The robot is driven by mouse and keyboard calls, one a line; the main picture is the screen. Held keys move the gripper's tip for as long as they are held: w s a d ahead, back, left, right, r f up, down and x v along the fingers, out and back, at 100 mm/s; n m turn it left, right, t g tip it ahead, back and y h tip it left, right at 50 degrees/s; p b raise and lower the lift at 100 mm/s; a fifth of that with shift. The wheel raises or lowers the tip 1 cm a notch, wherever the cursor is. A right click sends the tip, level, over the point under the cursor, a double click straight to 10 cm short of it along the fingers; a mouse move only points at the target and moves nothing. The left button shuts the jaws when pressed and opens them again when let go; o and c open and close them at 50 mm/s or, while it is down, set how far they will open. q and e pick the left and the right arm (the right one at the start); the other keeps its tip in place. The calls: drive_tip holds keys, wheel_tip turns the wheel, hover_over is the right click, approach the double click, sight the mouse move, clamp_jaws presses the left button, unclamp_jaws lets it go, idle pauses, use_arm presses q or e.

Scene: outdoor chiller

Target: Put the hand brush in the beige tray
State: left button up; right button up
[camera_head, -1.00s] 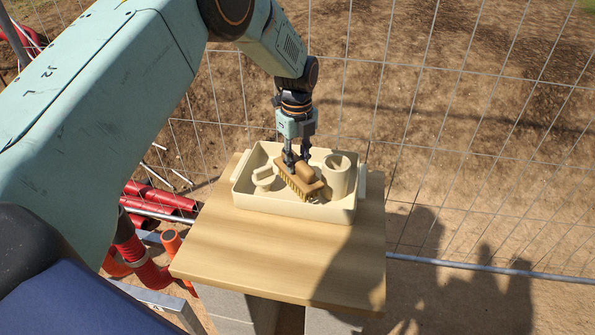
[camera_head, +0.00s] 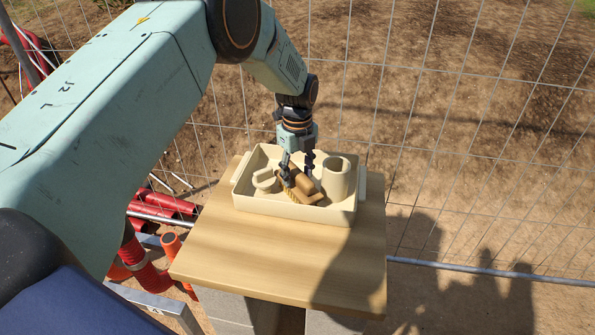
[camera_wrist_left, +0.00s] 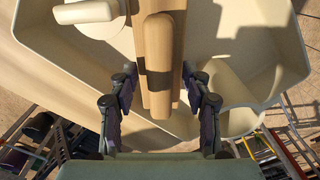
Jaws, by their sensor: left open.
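The hand brush (camera_head: 303,187), brown wood with tan bristles, lies inside the beige tray (camera_head: 290,209) on the wooden table, between two beige items. It looks tilted in the head view. My left gripper (camera_head: 297,172) is open, low over the tray, with its fingers on either side of the brush. In the left wrist view the open fingers (camera_wrist_left: 160,100) flank the brush's wooden body (camera_wrist_left: 158,60), with gaps beside it. The brush's underside and its contact with the tray floor are hidden. My right gripper is not in view.
A beige cup (camera_head: 336,178) stands at the tray's right, and a beige curved item (camera_head: 264,181) at its left. The wooden table top (camera_head: 265,250) is clear in front of the tray. A wire fence (camera_head: 440,110) stands behind. Red pipes (camera_head: 165,202) lie at the left.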

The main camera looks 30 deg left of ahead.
use_arm(q)
wheel_tip(320, 180, up, 12)
drive_tip(key=p, duration=0.2)
idle(0.4)
drive_tip(key=shift+s+r, duration=0.1)
